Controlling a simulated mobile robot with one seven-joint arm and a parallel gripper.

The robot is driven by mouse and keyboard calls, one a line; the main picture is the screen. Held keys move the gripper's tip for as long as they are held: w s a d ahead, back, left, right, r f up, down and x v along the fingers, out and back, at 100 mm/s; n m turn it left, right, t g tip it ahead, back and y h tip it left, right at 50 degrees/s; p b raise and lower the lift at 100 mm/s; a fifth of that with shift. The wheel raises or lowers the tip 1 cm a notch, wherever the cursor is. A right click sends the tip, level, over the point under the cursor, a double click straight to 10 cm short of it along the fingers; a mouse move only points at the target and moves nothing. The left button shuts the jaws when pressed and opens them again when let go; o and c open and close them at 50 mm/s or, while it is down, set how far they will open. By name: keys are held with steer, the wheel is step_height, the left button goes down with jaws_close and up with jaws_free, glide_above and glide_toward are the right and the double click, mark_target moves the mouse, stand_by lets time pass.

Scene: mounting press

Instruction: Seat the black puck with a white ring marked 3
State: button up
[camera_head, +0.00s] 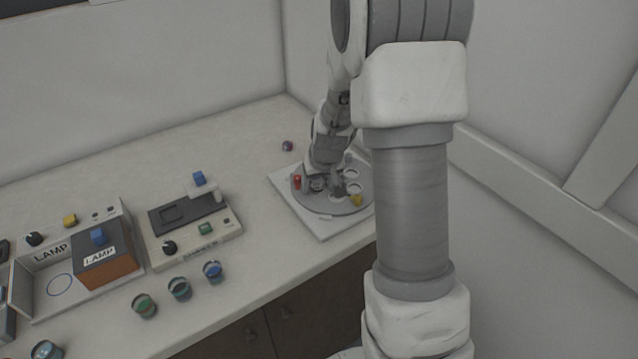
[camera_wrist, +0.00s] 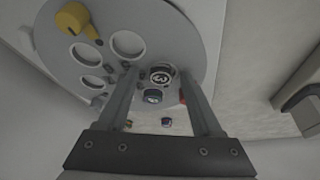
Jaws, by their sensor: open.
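The black puck with a white ring marked 3 (camera_wrist: 161,75) shows face-on in the wrist view, between the tips of my gripper (camera_wrist: 160,71). It is at one of the round places of the grey disc (camera_wrist: 190,35); I cannot tell how deep it sits. My gripper's fingers are open on either side of it, and contact is not visible. In the head view my gripper (camera_head: 337,186) reaches down over the disc (camera_head: 326,207), and my arm hides part of it. The puck is not clearly readable there.
A yellow clamp-like part (camera_head: 356,200) and a red part (camera_head: 297,182) stand on the disc. A dark purple piece (camera_head: 287,146) stands behind the disc. A press-like unit (camera_head: 190,245) and lamp box (camera_head: 105,262) are left.

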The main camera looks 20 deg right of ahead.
steer(key=shift+s, duration=0.1)
steer(key=d+p+v, duration=0.1)
steer(key=p+v, duration=0.1)
steer(key=v, duration=1.5)
steer(key=shift+a+r, duration=0.25)
steer(key=shift+a, duration=0.25)
steer(key=s+a+r+p, duration=0.1)
steer(key=s+a+r, duration=0.2)
steer(key=s, duration=0.3)
steer(key=s+a+r+n+p, duration=0.1)
steer(key=s+a+r, duration=0.2)
steer(key=s, duration=0.4)
steer(key=s+a+r+t+p, duration=0.1)
steer(key=s+a+r, duration=0.2)
steer(key=s, duration=0.3)
steer(key=shift+s+a+r+n+y, duration=0.2)
steer(key=shift+r+n+y, duration=0.1)
steer(key=shift+r, duration=0.3)
